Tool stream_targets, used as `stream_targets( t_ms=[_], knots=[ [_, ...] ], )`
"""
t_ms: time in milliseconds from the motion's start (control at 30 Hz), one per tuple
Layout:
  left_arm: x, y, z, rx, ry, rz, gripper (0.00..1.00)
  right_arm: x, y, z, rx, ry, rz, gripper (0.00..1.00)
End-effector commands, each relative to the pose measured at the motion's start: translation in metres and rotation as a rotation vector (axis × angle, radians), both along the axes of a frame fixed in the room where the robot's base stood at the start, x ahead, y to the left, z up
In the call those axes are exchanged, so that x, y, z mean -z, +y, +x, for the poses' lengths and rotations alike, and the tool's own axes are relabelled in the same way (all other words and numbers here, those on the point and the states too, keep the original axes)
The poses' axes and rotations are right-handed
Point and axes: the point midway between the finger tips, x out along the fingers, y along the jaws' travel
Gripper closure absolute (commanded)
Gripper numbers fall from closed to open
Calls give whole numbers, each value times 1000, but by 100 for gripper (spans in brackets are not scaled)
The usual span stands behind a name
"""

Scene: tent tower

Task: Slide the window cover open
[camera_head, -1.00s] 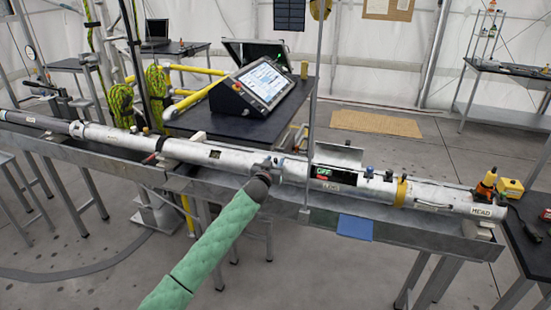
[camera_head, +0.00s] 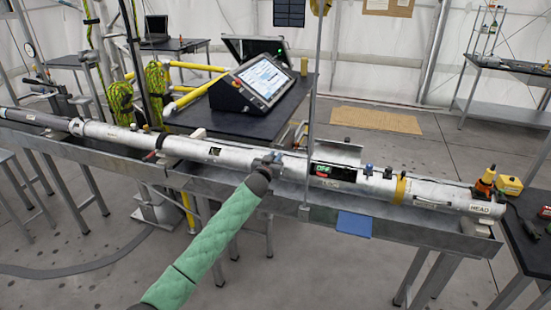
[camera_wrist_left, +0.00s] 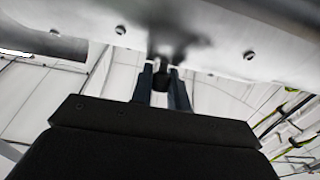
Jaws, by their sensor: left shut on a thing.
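A long silver tube lies across the bench. A window with a lit display (camera_head: 322,170) shows in its side, and a curved raised metal flap (camera_head: 338,152) stands above it. My left gripper (camera_head: 268,162) is at the tube, left of this window. In the left wrist view its two fingers (camera_wrist_left: 162,90) are shut on a small dark handle (camera_wrist_left: 161,80) beneath a silver surface. I cannot clearly make out the window cover's edges, or whether this handle belongs to it. My right gripper is not in view.
The tube rests in a grey metal trough (camera_head: 420,238). A thin vertical pole (camera_head: 314,80) stands in front of it, right of my left gripper. A blue plate (camera_head: 354,224) hangs at the front edge. A console with a screen (camera_head: 263,82) stands behind.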

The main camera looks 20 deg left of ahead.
Motion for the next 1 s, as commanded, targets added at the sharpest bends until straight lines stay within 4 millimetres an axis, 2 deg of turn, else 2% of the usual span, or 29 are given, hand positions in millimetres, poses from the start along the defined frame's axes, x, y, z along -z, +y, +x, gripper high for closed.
stream_targets(
  t_ms=[300,400,600,867,900,1000],
  knots=[
    [0,86,3,-4,1,3,100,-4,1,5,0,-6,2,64],
    [0,105,4,-4,1,4,100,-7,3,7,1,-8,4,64],
    [0,121,4,-2,0,1,100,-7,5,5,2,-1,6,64],
    [-1,121,4,-2,0,1,100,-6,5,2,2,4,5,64],
    [-1,121,4,-2,0,1,79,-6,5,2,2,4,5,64],
    [-1,121,4,-2,0,1,62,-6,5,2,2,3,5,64]
  ],
)
